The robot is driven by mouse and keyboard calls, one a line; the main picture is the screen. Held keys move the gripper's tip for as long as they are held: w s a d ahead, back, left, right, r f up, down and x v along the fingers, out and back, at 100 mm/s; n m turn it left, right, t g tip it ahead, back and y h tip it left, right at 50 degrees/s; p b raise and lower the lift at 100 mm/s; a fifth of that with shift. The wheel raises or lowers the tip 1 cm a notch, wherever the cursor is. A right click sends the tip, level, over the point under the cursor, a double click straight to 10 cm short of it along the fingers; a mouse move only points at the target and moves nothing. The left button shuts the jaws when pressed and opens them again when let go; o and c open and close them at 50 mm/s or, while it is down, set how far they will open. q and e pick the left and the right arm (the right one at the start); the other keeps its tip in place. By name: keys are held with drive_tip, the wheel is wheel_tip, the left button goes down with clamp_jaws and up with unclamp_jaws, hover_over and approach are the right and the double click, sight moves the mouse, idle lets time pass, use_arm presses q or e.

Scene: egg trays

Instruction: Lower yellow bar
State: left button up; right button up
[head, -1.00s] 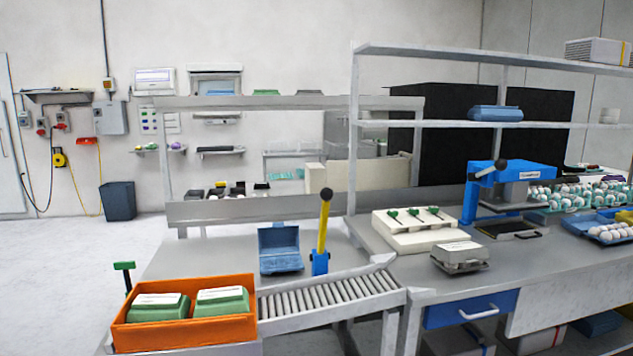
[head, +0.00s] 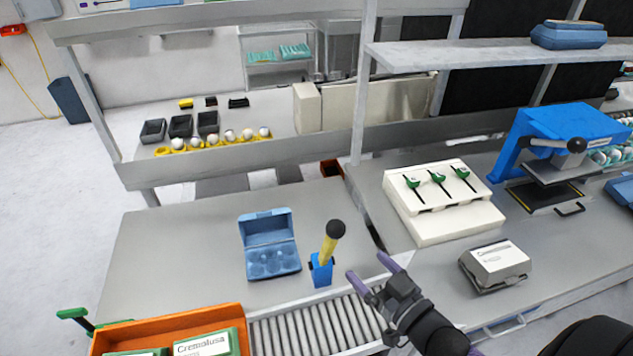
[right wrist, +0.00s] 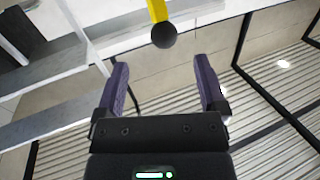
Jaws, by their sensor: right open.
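The yellow bar (head: 330,245) is a short lever with a black ball knob at its top. It stands up from a blue base (head: 321,270) on the grey table, behind the roller conveyor. My right gripper (head: 374,274) is open and empty, to the right of the bar and apart from it. In the right wrist view, the yellow bar (right wrist: 157,10) and its black knob show at the top, beyond the gap between the open purple fingers (right wrist: 160,85). My left gripper is not in view.
An open blue egg box (head: 268,245) stands left of the bar. An orange crate (head: 120,333) with green cartons is at the front left. The roller conveyor (head: 315,325) runs in front.

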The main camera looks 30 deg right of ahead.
sight(336, 231)
drive_tip(key=w, duration=0.3)
drive_tip(key=w+a+r, duration=0.1)
drive_tip(key=w, duration=0.6)
drive_tip(key=shift+a+r, duration=0.15)
drive_tip(key=shift+a, duration=0.05)
clamp_jaws()
drive_tip(key=shift+b, duration=0.3)
